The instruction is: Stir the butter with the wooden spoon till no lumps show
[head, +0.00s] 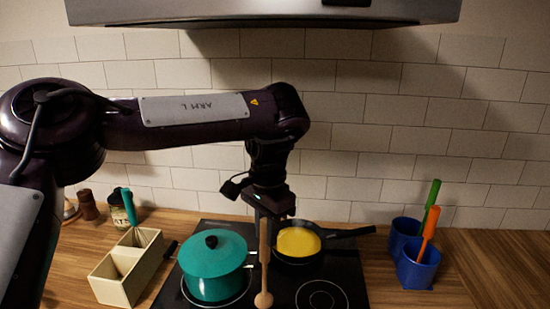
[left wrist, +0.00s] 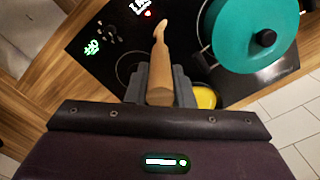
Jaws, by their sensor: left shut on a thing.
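My left gripper (head: 266,212) is shut on the wooden spoon (head: 264,262), near the end of its handle. The spoon hangs bowl end down, and its tip shows between the teal pot and the black pan, outside the pan's rim in the picture. The spoon also shows between the fingers in the left wrist view (left wrist: 160,62). The yellow butter (head: 299,242) lies in the black frying pan (head: 283,262); it is too small to tell lumps. A bit of the yellow shows beside the fingers in the left wrist view (left wrist: 206,97). My right gripper is not in view.
A teal lidded pot (head: 213,272) stands left of the pan on the black cooktop (head: 345,274). A cream divided box (head: 118,278) is at left. Blue holders (head: 417,272) with green- and orange-handled tools stand at right. A range hood hangs above.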

